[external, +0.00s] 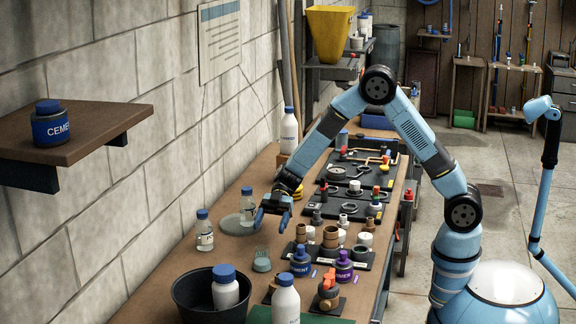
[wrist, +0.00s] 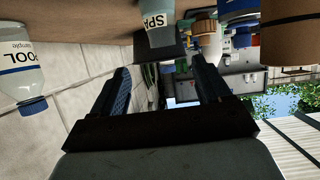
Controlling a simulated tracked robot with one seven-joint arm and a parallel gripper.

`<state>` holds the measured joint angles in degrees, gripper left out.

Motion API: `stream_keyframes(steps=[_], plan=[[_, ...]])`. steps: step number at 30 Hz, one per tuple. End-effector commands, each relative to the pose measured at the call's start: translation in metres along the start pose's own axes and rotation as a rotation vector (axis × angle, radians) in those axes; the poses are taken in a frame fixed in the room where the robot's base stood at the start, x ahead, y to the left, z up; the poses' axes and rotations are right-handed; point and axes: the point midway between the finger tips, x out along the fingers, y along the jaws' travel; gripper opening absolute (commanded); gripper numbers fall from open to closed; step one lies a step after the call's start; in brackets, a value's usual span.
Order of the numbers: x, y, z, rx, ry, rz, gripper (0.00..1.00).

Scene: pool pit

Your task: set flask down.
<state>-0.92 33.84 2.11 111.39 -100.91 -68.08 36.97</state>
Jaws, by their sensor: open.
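A small clear bottle with a blue cap (external: 247,205) stands upright on the bench by a grey round disc (external: 232,226). A second such bottle (external: 204,232) stands upright nearer the camera, by the wall. The wrist view, which is upside down, shows a bottle labelled POOL sample (wrist: 20,68) at left. A small grey-green vessel (external: 262,261) stands in front of my gripper; a vessel marked SPA (wrist: 156,28) shows beyond the fingers. I cannot tell which is the flask. My gripper (external: 272,220) is open and empty, low over the bench right of the disc; its fingers (wrist: 163,80) are spread apart.
A black bowl (external: 184,302) holding a white bottle is at the near end. A tall white bottle (external: 288,132) stands by the wall.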

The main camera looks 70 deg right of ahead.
Motion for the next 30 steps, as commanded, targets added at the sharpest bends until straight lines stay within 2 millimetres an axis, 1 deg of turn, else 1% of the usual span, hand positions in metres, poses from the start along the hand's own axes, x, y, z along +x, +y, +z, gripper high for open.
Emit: stream_keyframes(steps=[2, 5, 8, 9, 11, 12, 14, 15, 17, 18, 20, 21, 23, 24, 26, 27, 29, 30], plan=[[-0.007, 0.006, -0.011, -0.016, -0.012, 0.056, 0.77], [-0.023, 0.019, -0.032, -0.042, -0.043, 0.180, 0.77], [-0.048, 0.032, -0.056, -0.062, -0.086, 0.341, 0.77], [-0.059, 0.037, -0.066, -0.067, -0.103, 0.407, 0.77], [-0.077, 0.041, -0.079, -0.068, -0.130, 0.502, 0.77], [-0.090, 0.043, -0.087, -0.067, -0.148, 0.564, 0.77], [-0.110, 0.044, -0.099, -0.059, -0.176, 0.654, 0.77], [-0.123, 0.043, -0.106, -0.051, -0.194, 0.712, 0.77], [-0.144, 0.040, -0.116, -0.035, -0.222, 0.796, 0.77], [-0.158, 0.037, -0.122, -0.020, -0.238, 0.851, 0.77], [-0.179, 0.030, -0.130, 0.006, -0.266, 0.928, 0.77], [-0.193, 0.024, -0.134, 0.027, -0.284, 0.977, 0.77], [-0.213, 0.012, -0.140, 0.062, -0.310, 1.047, 0.77], [-0.225, 0.004, -0.143, 0.087, -0.328, 1.090, 0.77], [-0.244, -0.011, -0.146, 0.132, -0.353, 1.150, 0.77], [-0.255, -0.022, -0.148, 0.164, -0.369, 1.187, 0.77], [-0.271, -0.040, -0.150, 0.216, -0.392, 1.237, 0.77], [-0.281, -0.053, -0.149, 0.254, -0.407, 1.267, 0.77]])
